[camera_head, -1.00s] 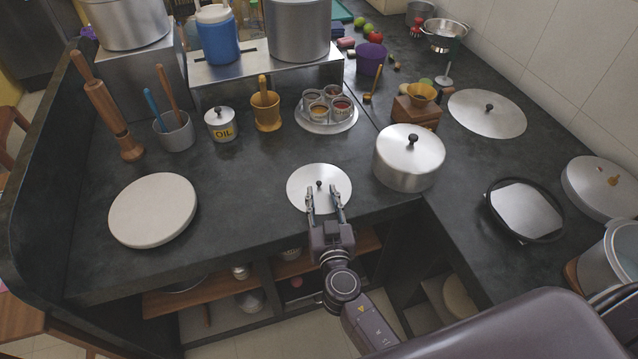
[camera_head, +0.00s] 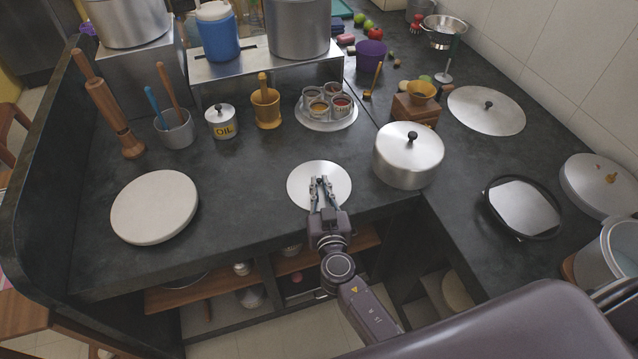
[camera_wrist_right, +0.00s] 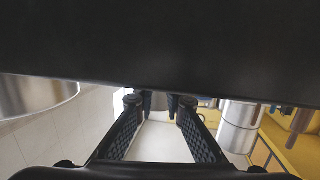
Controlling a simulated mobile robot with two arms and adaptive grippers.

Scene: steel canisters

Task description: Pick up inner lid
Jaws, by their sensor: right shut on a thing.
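The inner lid (camera_head: 334,171) is a flat round silver disc with a small dark knob at its middle, near the front edge of the dark counter in the head view. My right gripper (camera_head: 320,182) reaches over it from the front and is shut on the knob. The lid looks flat and level; I cannot tell whether it touches the counter. In the right wrist view the two fingers of the right gripper (camera_wrist_right: 160,103) are close together below a large dark surface; the lid cannot be made out clearly there. My left gripper is not in view.
A lidded steel pot (camera_head: 408,160) stands close to the right of the lid. A round white board (camera_head: 155,207) lies to the left. The counter left of the lid is clear.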

